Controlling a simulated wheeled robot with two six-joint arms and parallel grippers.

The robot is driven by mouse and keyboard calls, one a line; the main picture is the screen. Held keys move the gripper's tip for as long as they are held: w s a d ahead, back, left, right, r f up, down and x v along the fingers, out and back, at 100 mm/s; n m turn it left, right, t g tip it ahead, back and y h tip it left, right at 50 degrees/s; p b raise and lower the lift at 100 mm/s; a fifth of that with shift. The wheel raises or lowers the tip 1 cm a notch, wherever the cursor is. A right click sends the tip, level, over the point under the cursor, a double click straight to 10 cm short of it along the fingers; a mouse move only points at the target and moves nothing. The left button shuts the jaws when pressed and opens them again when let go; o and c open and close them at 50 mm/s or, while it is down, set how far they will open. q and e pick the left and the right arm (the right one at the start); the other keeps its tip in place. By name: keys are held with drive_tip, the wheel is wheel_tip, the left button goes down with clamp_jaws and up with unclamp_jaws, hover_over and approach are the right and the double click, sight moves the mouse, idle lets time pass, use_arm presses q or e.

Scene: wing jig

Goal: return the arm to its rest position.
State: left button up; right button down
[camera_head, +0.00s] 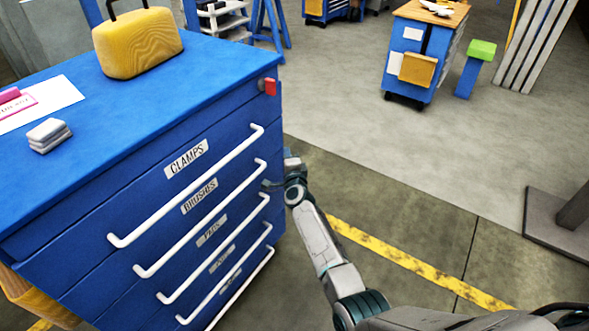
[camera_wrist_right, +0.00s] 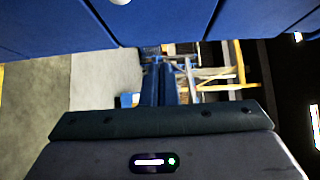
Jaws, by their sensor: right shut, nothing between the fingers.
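My right arm (camera_head: 322,245) reaches up from the bottom right in the head view. Its gripper (camera_head: 270,185) is shut and empty, beside the right end of the drawer handles on the blue cabinet (camera_head: 150,90). I cannot tell whether it touches a handle. In the right wrist view, the blue cabinet (camera_wrist_right: 170,20) fills the top, close by. The grey and dark housing of my right gripper (camera_wrist_right: 160,125) spans the bottom of that view. My left gripper is in neither view.
The cabinet has several white-handled drawers, the upper ones labelled CLAMPS (camera_head: 186,157) and BRUSHES (camera_head: 199,196). A yellow toolbox (camera_head: 138,42) and a grey block (camera_head: 49,134) stand on top. Floor right of the cabinet is open. A blue cart (camera_head: 412,60) stands farther back.

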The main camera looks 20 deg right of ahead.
drive_tip(key=s+p, duration=0.2)
drive_tip(key=s, duration=0.5)
drive_tip(key=s+d+f+n+g+y, duration=0.15)
drive_tip(key=s+f+n+g, duration=0.35)
drive_tip(key=s+f, duration=1.1)
drive_tip(key=s+d+f+n+g, duration=0.2)
drive_tip(key=s+f+n+g, duration=0.3)
drive_tip(key=s+f, duration=1.1)
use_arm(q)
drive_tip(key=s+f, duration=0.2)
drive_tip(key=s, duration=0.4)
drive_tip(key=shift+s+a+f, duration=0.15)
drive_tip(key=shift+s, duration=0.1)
use_arm(e)
drive_tip(key=s+d+f+n+g, duration=0.2)
drive_tip(key=s+f, duration=0.3)
drive_tip(key=s, duration=0.5)
drive_tip(key=s+d+f+n+g, duration=0.2)
drive_tip(key=s+d+f+n, duration=0.2)
drive_tip(key=s, duration=0.7)
drive_tip(key=s+d+f+n+g+h, duration=0.1)
drive_tip(key=s+d+f+n+g, duration=0.1)
drive_tip(key=s+f, duration=0.6)
drive_tip(key=s+d+n, duration=0.1)
drive_tip(key=s, duration=0.2)
drive_tip(key=shift+s+g, duration=0.2)
drive_tip(key=shift+g, duration=0.1)
